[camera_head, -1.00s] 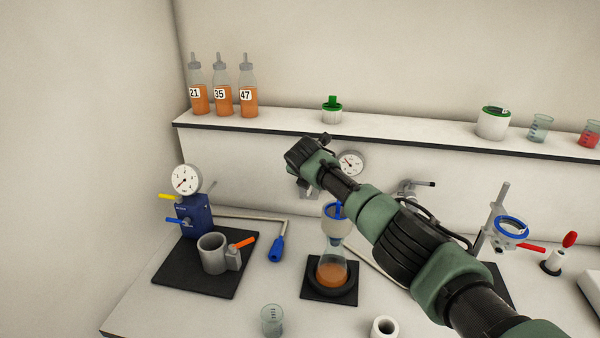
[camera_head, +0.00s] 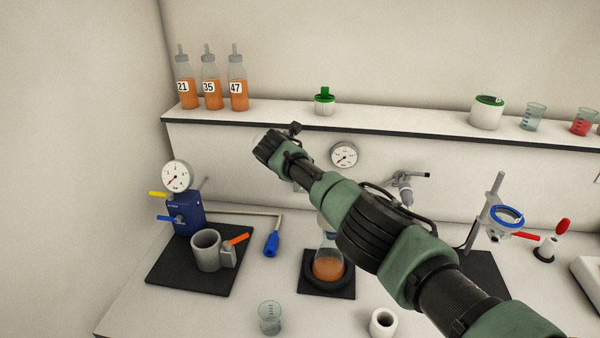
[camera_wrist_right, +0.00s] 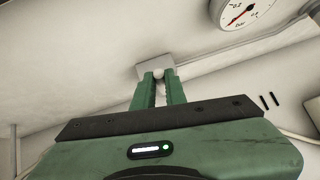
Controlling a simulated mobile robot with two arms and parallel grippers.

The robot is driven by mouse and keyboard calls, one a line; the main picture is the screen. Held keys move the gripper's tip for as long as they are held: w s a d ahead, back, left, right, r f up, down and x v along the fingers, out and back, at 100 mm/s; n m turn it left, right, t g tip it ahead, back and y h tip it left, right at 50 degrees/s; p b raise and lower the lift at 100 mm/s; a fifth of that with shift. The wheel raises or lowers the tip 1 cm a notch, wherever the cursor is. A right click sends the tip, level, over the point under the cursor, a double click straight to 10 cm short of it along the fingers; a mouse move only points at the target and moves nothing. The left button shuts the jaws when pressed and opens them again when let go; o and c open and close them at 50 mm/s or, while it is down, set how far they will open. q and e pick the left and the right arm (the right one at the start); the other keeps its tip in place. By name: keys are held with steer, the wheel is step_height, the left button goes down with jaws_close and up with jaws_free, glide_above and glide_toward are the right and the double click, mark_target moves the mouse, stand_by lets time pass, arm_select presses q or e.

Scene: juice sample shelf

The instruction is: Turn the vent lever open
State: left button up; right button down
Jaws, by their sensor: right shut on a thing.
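My right arm reaches in from the right in the head view, and its wrist hangs in front of the wall panel below the shelf. The fingers are hidden in that view. In the right wrist view my right gripper (camera_wrist_right: 160,80) is shut on a small pale round knob (camera_wrist_right: 158,72), in front of a grey block (camera_wrist_right: 150,68) on the pale panel. I cannot tell for sure whether this knob belongs to the vent lever. A round gauge (camera_head: 344,155) is on the panel right of my wrist; it also shows in the right wrist view (camera_wrist_right: 243,10). My left gripper is out of view.
A blue gauge unit (camera_head: 188,212) with yellow and blue levers stands at left, near a grey cup (camera_head: 206,252). A flask (camera_head: 328,265) of orange liquid sits below my arm. Bottles (camera_head: 212,88) stand on the shelf. A beaker (camera_head: 269,318) is at the front.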

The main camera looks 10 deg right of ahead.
steer(key=c, duration=1.5)
jaws_free()
steer(key=shift+a+f, duration=0.1)
steer(key=shift+f, duration=0.1)
steer(key=shift+o, duration=0.2)
steer(key=shift+r, duration=0.2)
steer(key=v, duration=0.7)
steer(key=shift+s, duration=0.2)
steer(key=shift+a+r, duration=0.1)
steer(key=shift+r, duration=0.15)
